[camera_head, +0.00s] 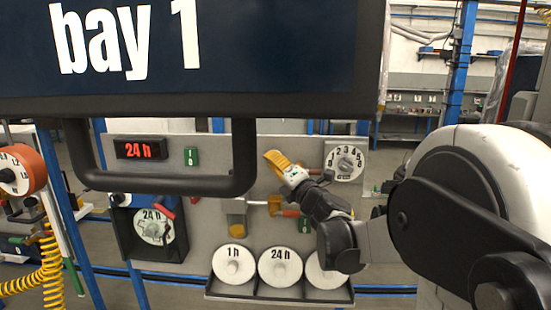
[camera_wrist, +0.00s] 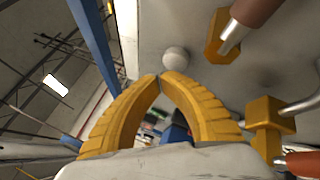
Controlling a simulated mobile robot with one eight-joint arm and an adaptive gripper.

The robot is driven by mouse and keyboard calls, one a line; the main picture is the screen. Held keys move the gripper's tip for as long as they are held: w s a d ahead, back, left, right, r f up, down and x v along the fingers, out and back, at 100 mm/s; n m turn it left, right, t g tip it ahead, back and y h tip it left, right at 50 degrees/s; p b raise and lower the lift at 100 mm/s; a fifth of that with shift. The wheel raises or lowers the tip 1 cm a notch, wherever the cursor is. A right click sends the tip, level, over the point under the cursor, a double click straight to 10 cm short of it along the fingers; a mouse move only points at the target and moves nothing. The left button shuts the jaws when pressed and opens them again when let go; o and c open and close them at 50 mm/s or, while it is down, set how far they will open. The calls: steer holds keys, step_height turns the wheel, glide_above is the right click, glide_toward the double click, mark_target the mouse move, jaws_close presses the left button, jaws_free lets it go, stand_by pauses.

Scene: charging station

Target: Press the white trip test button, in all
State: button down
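The white trip test button (camera_wrist: 175,59) is a small round pale knob on the grey panel in the wrist view. It sits just beyond my fingertips, slightly to their right; I cannot tell whether they touch it. I cannot make it out in the head view, where my gripper covers part of the panel. My gripper (camera_wrist: 160,77) has two curved yellow fingers whose tips come together, with nothing held between them. In the head view my gripper (camera_head: 272,158) is in front of the middle of the grey panel (camera_head: 215,215), reaching in from the right.
A yellow block with a metal lever (camera_head: 237,226) is below my gripper. A numbered dial (camera_head: 345,162) is to its right, a green switch (camera_head: 191,157) to its left. White discs stand in a low tray (camera_head: 280,294).

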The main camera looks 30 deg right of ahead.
steer(key=shift+w+d, duration=0.25)
steer(key=shift+w, duration=0.15)
steer(key=shift+w+d, duration=0.2)
steer(key=shift+w, duration=0.1)
stand_by(1.0)
steer(key=shift+s+a, duration=0.45)
steer(key=shift+s, duration=0.25)
steer(key=s+a, duration=0.1)
steer(key=s, duration=0.1)
steer(key=s+a, duration=0.1)
steer(key=s, duration=0.1)
steer(key=shift+a, duration=0.4)
stand_by(0.7)
